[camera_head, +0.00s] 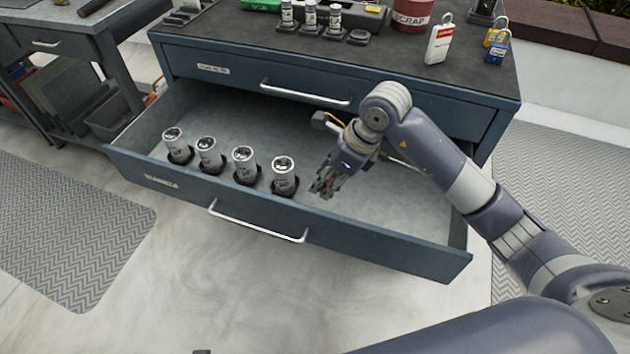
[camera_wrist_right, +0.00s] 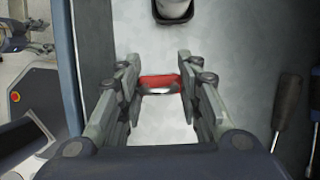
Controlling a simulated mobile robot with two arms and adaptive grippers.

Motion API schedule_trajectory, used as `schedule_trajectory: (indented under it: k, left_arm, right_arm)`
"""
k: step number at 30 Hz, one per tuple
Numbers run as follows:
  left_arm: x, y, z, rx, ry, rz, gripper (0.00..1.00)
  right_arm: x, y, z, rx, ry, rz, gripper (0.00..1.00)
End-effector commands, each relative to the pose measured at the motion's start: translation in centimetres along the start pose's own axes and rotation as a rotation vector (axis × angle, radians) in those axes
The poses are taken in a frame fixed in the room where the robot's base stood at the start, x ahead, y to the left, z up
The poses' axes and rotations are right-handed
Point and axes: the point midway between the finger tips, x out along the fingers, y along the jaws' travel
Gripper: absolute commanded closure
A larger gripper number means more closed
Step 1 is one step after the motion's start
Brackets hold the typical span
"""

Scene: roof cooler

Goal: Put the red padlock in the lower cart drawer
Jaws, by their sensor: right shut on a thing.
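The lower cart drawer (camera_head: 400,243) is pulled open, with a pale floor and a dark blue front. My right gripper (camera_head: 322,188) is over the open drawer, just behind its front panel and right of the row of cans. In the right wrist view it (camera_wrist_right: 160,88) is shut on the red padlock (camera_wrist_right: 160,80), with the drawer floor below. In the head view the padlock is too small and covered to make out. A part at the far left of the wrist view may be my left gripper, but its fingers are unclear.
Screwdrivers (camera_wrist_right: 288,100) show at the wrist view's right. The upper drawer (camera_head: 300,93) is shut. Blue (camera_head: 496,52) and yellow (camera_head: 492,38) padlocks stand on the cart top.

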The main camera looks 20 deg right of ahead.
Motion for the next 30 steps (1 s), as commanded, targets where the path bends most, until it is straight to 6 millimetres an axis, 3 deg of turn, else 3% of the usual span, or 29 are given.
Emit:
schedule_trajectory:
  k: [3, 11, 16, 29, 30]
  left_arm:
    - [-0.8, -0.1, -0.6, -0.001, 0.007, -0.001, 0.40]
    - [-1.7, -0.1, -1.2, -0.002, 0.012, -0.002, 0.40]
    - [-2.8, -0.2, -1.8, -0.003, 0.020, -0.003, 0.40]
    - [-3.5, -0.2, -2.2, -0.004, 0.024, -0.003, 0.40]
    - [-3.6, -0.2, -2.3, -0.004, 0.026, -0.003, 0.40]
  right_arm:
    - [2.2, 0.1, -0.9, 0.001, 0.001, 0.004, 0.94]
    - [4.3, 0.1, -1.8, -0.002, 0.000, 0.002, 0.94]
    - [6.6, 0.1, -2.7, -0.001, 0.000, 0.004, 0.94]
    - [7.1, 0.0, -2.9, -0.004, 0.000, 0.001, 0.94]
    - [7.1, 0.0, -2.9, -0.004, 0.001, 0.002, 0.63]
